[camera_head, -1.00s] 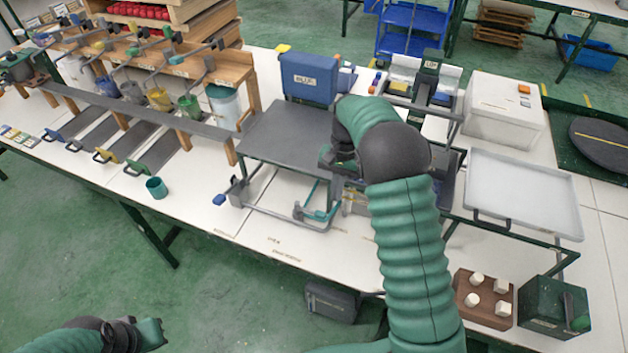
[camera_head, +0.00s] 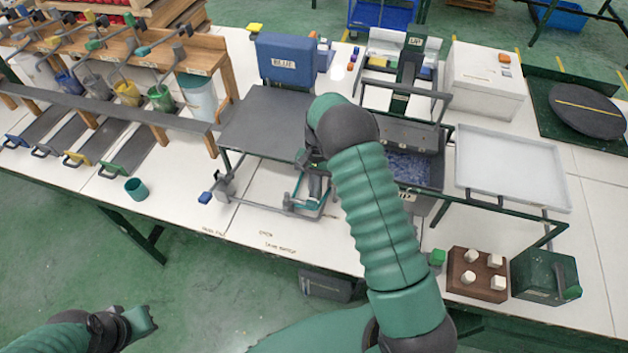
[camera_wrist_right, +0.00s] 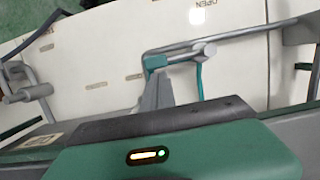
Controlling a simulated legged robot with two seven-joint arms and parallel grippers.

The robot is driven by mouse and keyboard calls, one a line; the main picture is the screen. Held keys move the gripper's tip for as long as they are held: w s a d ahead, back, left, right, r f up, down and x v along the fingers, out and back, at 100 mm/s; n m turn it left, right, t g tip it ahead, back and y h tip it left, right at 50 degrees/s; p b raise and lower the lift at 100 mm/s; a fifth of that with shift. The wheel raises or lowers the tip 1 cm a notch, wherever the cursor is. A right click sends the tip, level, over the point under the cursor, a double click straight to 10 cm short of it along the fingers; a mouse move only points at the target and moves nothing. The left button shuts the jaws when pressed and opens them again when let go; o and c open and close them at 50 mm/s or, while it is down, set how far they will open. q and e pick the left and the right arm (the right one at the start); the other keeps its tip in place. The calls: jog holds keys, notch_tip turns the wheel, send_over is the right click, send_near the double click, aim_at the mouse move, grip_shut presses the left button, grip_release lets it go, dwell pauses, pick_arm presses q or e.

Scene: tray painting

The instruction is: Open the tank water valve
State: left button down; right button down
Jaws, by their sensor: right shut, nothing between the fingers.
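A grey metal rod linkage with a teal handle (camera_head: 310,207) sits low over the white table, in front of the dark raised plate. In the right wrist view the teal-ended lever (camera_wrist_right: 157,63) joins a long grey rod (camera_wrist_right: 235,38), near the printed word OPEN. I cannot tell for certain which part is the valve. My right gripper (camera_wrist_right: 156,88) is shut and empty, its tips pointing at the teal lever end; I cannot tell if they touch. In the head view my right arm partly hides it. My left gripper (camera_head: 145,320) hangs off the table at lower left; its jaws are unclear.
A dark raised plate (camera_head: 262,125) and a blue box (camera_head: 287,72) stand behind the linkage. A basin with dark blue contents (camera_head: 408,165) and a white tray (camera_head: 510,165) are right of my arm. A teal cup (camera_head: 136,189) stands left.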

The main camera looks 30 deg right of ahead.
jog(key=shift+w+f, duration=0.1)
dwell(0.3)
jog(key=shift+s+m, duration=0.3)
jog(key=shift+s+a+m+p, duration=0.1)
jog(key=shift+a+m+p, duration=0.1)
jog(key=shift+m+p, duration=0.15)
jog(key=shift+s+a+m+t+p, duration=0.3)
jog(key=shift+s+a+m+p, duration=0.25)
jog(key=shift+m, duration=0.4)
jog(key=shift+s+a+m+t+y+p, duration=0.3)
jog(key=shift+s+a+m+p, duration=0.25)
jog(key=shift+m, duration=0.75)
jog(key=shift+s+a, duration=0.1)
